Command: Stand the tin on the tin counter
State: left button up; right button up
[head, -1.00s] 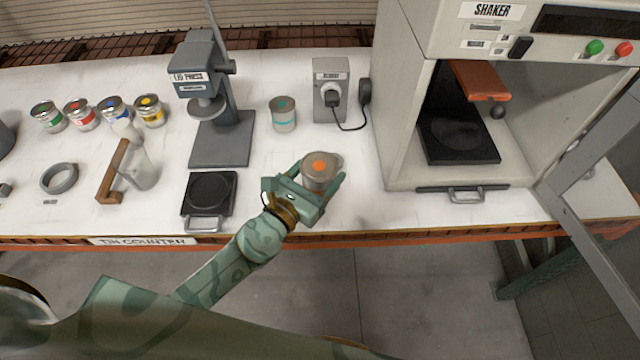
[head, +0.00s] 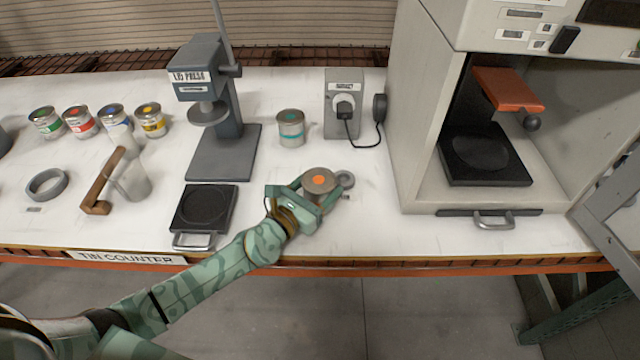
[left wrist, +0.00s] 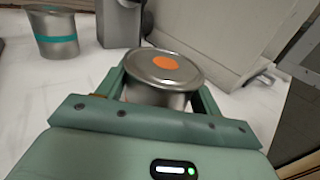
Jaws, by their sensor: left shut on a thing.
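A grey metal tin with an orange dot on its lid (head: 319,180) is upright between the fingers of my left gripper (head: 318,192). The gripper is shut on it, and the tin also shows in the left wrist view (left wrist: 165,72). The tin is over or on the white tin counter (head: 380,232), near its front edge; I cannot tell whether its base touches. The "TIN COUNTER" label (head: 126,258) is on the front edge at left. My right gripper is not in view.
A teal-banded tin (head: 291,129) stands behind. The lid press (head: 222,150), a black scale-like pad (head: 204,209) and a brown-handled jug (head: 128,178) are at left.

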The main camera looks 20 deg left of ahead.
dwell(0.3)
pick_arm(q)
jog(key=shift+f, duration=0.15)
jog(key=o, duration=1.1)
jog(key=shift+r, duration=0.2)
jog(key=v, duration=1.2)
